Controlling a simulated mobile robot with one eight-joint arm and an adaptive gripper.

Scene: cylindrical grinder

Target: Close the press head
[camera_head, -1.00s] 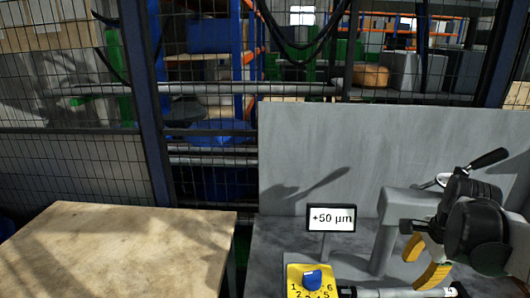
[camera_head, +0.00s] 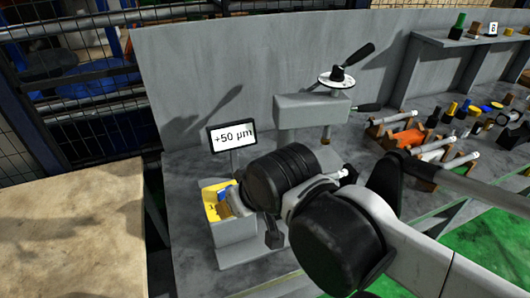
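The press is a grey machine (camera_head: 305,108) behind my arm. Its top carries a white dial (camera_head: 336,80) and a black lever (camera_head: 358,54) tilted up to the right. A dark-tipped handle (camera_head: 368,107) points right from the side of its head, and a small brown ram (camera_head: 326,134) hangs below. The press's lower part is hidden behind my arm.
The yellow panel (camera_head: 212,206) sits on a grey box, with a "+50 µm" display (camera_head: 233,136) behind it. A wooden table (camera_head: 70,240) stands at left. Racks with orange and white parts (camera_head: 408,138) lie right of the press. A grey back wall (camera_head: 220,70) closes the bench.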

